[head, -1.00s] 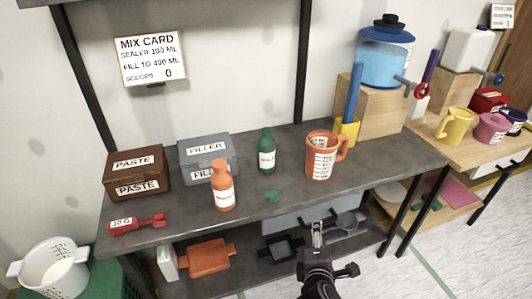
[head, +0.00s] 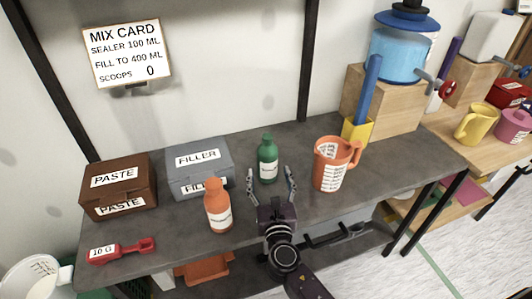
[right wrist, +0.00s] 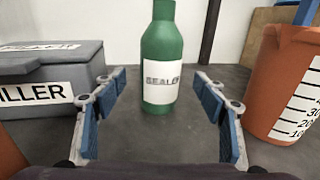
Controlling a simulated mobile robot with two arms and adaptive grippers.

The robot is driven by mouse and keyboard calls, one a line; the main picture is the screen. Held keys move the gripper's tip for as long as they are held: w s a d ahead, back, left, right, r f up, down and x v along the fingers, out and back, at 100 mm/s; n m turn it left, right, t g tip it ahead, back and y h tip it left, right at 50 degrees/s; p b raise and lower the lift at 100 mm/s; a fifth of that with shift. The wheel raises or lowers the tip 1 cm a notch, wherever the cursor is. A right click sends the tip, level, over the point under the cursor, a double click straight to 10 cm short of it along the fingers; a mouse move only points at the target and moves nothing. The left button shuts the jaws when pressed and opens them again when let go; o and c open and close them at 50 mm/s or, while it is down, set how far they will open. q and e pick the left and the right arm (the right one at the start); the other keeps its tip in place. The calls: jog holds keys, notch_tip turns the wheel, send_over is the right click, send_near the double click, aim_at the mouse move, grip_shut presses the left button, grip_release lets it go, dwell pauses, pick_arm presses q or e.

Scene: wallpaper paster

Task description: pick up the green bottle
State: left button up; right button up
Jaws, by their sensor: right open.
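The green bottle (head: 267,160) stands upright on the dark workbench, with a white label. In the right wrist view the green bottle (right wrist: 160,55) is centred, its label reading SEALER and its top cut off. My right gripper (head: 269,173) is open and empty, on the near side of the bottle and pointing at it. In the right wrist view its fingers (right wrist: 158,95) frame the lower bottle from left and right, apart from it. My left gripper is not in view.
An orange bottle (head: 218,207) stands left of my right gripper, and an orange measuring jug (head: 330,168) stands to the right. The grey FILLER box (head: 199,168) and brown PASTE box (head: 117,190) are farther left. A red scoop (head: 121,251) lies at the front left.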

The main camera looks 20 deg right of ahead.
aim_at(268, 166)
jog(key=shift+w+d+r, duration=0.1)
jog(key=shift+w+r, duration=0.05)
jog(key=shift+w, duration=0.3)
jog(key=w, duration=0.2)
jog(key=shift+w+d+r, duration=0.15)
jog(key=shift+w+d, duration=0.4)
jog(key=shift+w, duration=1)
jog(key=shift+w+d, duration=0.1)
jog(key=shift+w, duration=0.2)
jog(key=shift+c, duration=0.2)
jog(key=c, duration=1)
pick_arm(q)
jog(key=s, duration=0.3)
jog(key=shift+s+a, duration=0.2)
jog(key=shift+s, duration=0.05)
pick_arm(e)
jog(key=c, duration=0.6)
